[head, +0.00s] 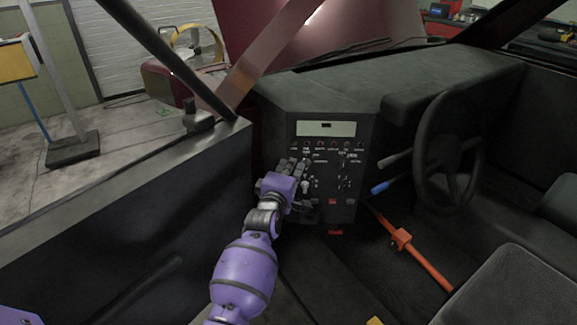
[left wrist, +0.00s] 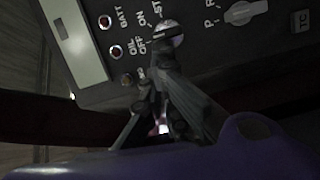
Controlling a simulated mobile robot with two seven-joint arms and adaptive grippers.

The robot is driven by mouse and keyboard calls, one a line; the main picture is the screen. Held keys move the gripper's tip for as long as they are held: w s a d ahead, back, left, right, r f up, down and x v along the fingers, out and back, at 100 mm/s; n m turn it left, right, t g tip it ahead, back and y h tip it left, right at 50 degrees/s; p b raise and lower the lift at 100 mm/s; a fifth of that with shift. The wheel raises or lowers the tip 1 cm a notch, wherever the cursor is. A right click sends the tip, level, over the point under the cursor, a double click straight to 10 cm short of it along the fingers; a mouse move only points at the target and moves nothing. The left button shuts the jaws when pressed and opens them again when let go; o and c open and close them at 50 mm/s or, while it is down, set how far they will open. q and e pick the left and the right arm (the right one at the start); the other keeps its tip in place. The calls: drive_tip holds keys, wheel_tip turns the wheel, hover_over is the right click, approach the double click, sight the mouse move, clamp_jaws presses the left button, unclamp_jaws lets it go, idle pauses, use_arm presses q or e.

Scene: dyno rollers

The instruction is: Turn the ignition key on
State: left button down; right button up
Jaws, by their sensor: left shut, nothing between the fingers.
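The dark control panel (head: 333,160) stands at the front of the car cabin in the head view. In the left wrist view the ignition switch (left wrist: 170,32) is a silver round part with a dark bar across it, beside the labels OFF, ON and a partly hidden "ST". My left gripper (head: 296,167) reaches the panel's left side, and its closed fingers (left wrist: 160,66) lie just below the switch. I cannot tell whether they touch it. The fingers hold nothing and hide part of the panel. The key's exact angle is hard to read.
BATT (left wrist: 104,22) and OIL (left wrist: 115,51) lamps sit beside the switch, and a silver selector knob (left wrist: 240,12) is right of it. A steering wheel (head: 448,150), a blue-tipped lever (head: 380,188) and an orange bar (head: 425,262) are right of the panel. The door (head: 130,220) is left.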

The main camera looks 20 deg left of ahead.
sight(304, 152)
use_arm(q)
drive_tip(key=shift+w+d+r+p, duration=0.1)
drive_tip(key=shift+d+r+p, duration=0.1)
drive_tip(key=shift+d+p, duration=0.1)
drive_tip(key=m+p, duration=0.1)
drive_tip(key=r+m+p, duration=0.1)
drive_tip(key=shift+w+d+r+m+g+p, duration=0.15)
drive_tip(key=shift+d+r+m+g+p, duration=0.1)
drive_tip(key=shift+d+m+g+p, duration=0.15)
drive_tip(key=shift+r+m+p, duration=0.1)
drive_tip(key=shift+m+p, duration=0.2)
drive_tip(key=shift+m, duration=0.1)
drive_tip(key=shift+d+m+p, duration=0.3)
drive_tip(key=shift+m+p, duration=0.15)
drive_tip(key=shift+m, duration=0.15)
drive_tip(key=shift+w+d+m+g+y, duration=0.1)
drive_tip(key=shift+d+m+g+y, duration=0.2)
drive_tip(key=shift+m+g, duration=0.15)
drive_tip(key=shift+p, duration=0.3)
use_arm(e)
wheel_tip(304, 152, up, 6)
drive_tip(key=w, duration=0.1)
drive_tip(key=shift+w+t, duration=0.3)
drive_tip(key=shift+w, duration=0.1)
use_arm(q)
drive_tip(key=shift+d, duration=0.1)
use_arm(e)
drive_tip(key=shift+w+a+r, duration=0.1)
drive_tip(key=shift+w, duration=0.05)
drive_tip(key=shift+w+r, duration=0.1)
